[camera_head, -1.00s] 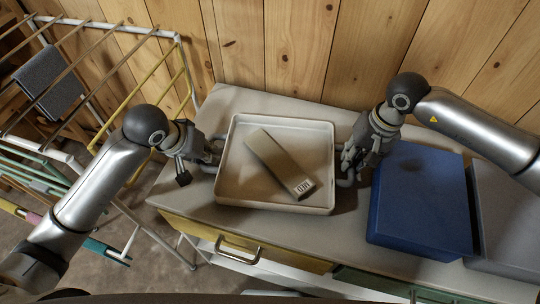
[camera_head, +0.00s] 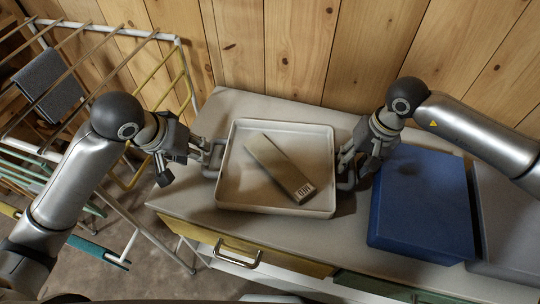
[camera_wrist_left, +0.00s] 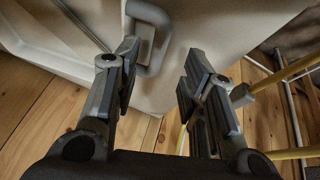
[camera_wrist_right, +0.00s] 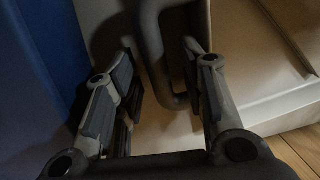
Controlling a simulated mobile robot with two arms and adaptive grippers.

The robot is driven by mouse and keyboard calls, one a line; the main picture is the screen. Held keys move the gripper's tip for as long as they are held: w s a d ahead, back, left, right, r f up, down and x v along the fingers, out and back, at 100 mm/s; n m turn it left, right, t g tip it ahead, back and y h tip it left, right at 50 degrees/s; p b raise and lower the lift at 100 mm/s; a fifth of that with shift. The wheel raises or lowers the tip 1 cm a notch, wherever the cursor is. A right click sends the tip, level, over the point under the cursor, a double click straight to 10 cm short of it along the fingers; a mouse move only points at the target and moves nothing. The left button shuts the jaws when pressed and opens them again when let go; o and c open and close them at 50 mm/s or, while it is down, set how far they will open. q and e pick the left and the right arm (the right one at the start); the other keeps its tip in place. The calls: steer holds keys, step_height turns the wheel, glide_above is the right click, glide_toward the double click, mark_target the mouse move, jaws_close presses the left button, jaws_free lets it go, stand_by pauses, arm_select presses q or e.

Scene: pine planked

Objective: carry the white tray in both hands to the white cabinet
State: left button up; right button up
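The white tray (camera_head: 226,186) lies on a pale worktop, with a long olive-beige box (camera_head: 275,163) slanted inside it. A handle sticks out on each short side: the left handle (camera_head: 213,158) and the right handle (camera_head: 350,182). My left gripper (camera_head: 200,149) is open beside the left handle. In the left wrist view that handle (camera_wrist_left: 155,62) is ahead of the open fingers (camera_wrist_left: 158,85), nearer one finger and not gripped. My right gripper (camera_head: 352,166) is at the right handle. In the right wrist view its open fingers (camera_wrist_right: 163,75) straddle the handle (camera_wrist_right: 152,45). I cannot identify the white cabinet.
The pale worktop (camera_head: 205,196) tops a unit with a yellow drawer (camera_head: 285,258) and a green one (camera_head: 380,287). A blue box (camera_head: 422,205) stands close to my right gripper, a grey box (camera_head: 510,225) beyond it. A drying rack (camera_head: 110,35) is left; a planked wall (camera_head: 300,45) is behind.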

steer(key=shift+r, duration=0.15)
arm_select(q)
steer(key=v, duration=0.5)
steer(key=shift+r, duration=0.15)
arm_select(e)
step_height(320, 180, up, 12)
steer(key=d, duration=0.2)
steer(key=shift+f, duration=0.25)
steer(key=shift+s+d, duration=0.1)
arm_select(q)
steer(key=o, duration=0.5)
steer(key=shift+c, duration=0.2)
